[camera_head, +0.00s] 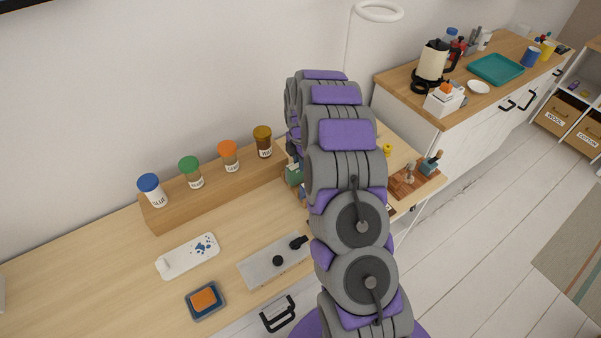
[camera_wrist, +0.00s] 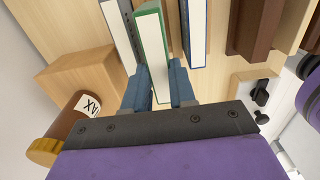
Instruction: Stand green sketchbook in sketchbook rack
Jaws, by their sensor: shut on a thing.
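The green sketchbook (camera_wrist: 150,45) shows in the wrist view as a white page block edged by a green cover. My gripper (camera_wrist: 159,80) is shut on it, with one blue finger on each side. A grey-white book (camera_wrist: 118,28) is to its left and a blue-edged book (camera_wrist: 194,35) to its right, both apart from it. I cannot make out the sketchbook rack clearly, nor whether the sketchbook's far end touches anything. In the head view my arm hides the gripper and most of this area.
A wooden block with several jars, one a brown jar (camera_head: 263,141), stands at the desk's back. It shows left in the wrist view (camera_wrist: 72,72). Brown wooden pieces (camera_wrist: 252,30) stand at the right. A grey plate with black knobs (camera_head: 265,265) lies in front.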

